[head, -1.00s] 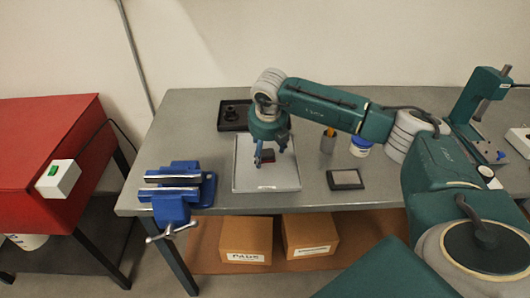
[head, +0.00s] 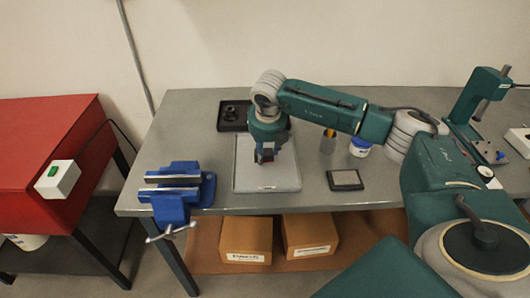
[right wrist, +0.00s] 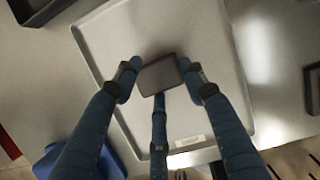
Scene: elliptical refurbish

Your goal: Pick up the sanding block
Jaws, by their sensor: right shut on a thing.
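The sanding block (head: 266,153) is a small dark block with a reddish side, above the grey tray (head: 267,184) on the workbench. It also shows in the right wrist view (right wrist: 159,75) as a dark grey rectangle. My right gripper (head: 265,152) is shut on the block, with blue fingers on its left and right and a third finger at its lower edge in the wrist view. Whether the block is clear of the tray is hard to tell. My left gripper is not in view.
A blue vise (head: 178,192) stands at the bench's left front. A black tray with a round part (head: 233,115) lies behind. A dark framed pad (head: 345,180), a pencil cup (head: 328,142) and a white-and-blue jar (head: 360,147) are to the right. The bench's left back is clear.

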